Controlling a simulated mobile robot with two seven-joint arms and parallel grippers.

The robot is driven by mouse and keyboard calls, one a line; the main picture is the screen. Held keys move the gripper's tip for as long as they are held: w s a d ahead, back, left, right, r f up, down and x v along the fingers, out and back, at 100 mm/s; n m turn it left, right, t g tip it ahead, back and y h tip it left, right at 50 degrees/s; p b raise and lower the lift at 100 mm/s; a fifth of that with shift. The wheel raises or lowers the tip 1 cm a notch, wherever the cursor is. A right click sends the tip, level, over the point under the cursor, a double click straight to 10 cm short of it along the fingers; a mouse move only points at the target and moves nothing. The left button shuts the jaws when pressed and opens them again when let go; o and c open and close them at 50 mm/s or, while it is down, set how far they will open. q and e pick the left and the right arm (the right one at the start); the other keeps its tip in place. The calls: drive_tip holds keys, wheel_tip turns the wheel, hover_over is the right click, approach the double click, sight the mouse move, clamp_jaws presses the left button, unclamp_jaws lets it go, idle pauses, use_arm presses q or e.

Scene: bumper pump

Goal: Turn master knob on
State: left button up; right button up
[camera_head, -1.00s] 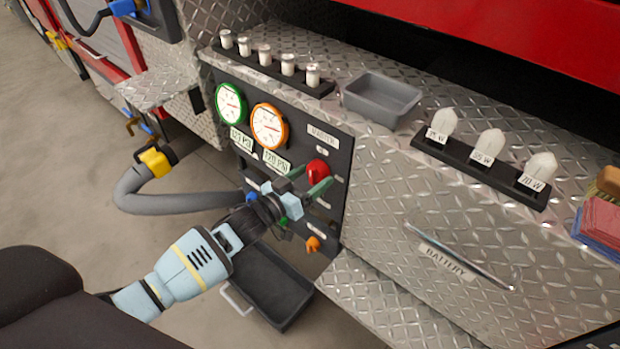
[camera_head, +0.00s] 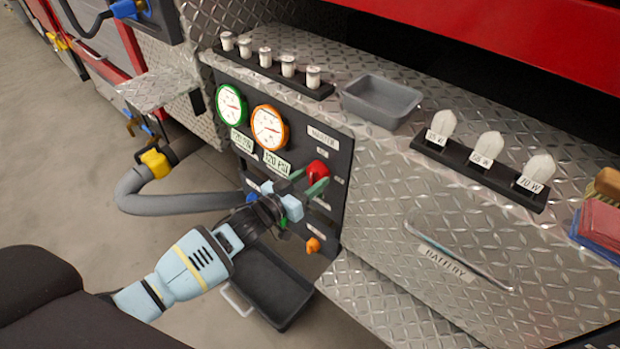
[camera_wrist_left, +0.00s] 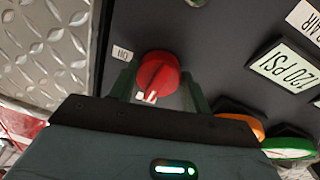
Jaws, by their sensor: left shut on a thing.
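The red master knob (camera_head: 317,171) is on the black control panel (camera_head: 338,215), below the MASTER label (camera_head: 323,137). My left gripper (camera_head: 307,179) reaches it from the lower left, with its green fingers on either side of the knob. In the left wrist view the red knob (camera_wrist_left: 158,76) sits between the two fingers of my left gripper (camera_wrist_left: 160,82), which is shut on it. The knob's white mark points towards the gripper's palm. An ON label (camera_wrist_left: 122,53) is at the knob's upper left in that view. My right gripper is not in view.
Green (camera_head: 230,104) and orange (camera_head: 269,127) gauges are left of the knob. An orange knob (camera_head: 313,245) is lower on the panel. A grey hose (camera_head: 175,202) runs beside my left arm. A grey bin (camera_head: 381,99) stands on the ledge above.

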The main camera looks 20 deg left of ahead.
use_arm(q)
drive_tip(key=m+p, duration=0.1)
drive_tip(key=m, duration=0.4)
drive_tip(key=shift+r+p, duration=0.1)
drive_tip(key=shift+p, duration=0.2)
drive_tip(key=m, duration=0.5)
drive_tip(key=m+y+p, duration=0.1)
drive_tip(key=m, duration=0.4)
drive_tip(key=shift+a+r+m+y, duration=0.1)
drive_tip(key=shift+r+m+y, duration=0.05)
drive_tip(key=shift+m+y, duration=0.2)
drive_tip(key=shift+m, duration=0.25)
drive_tip(key=o, duration=1)
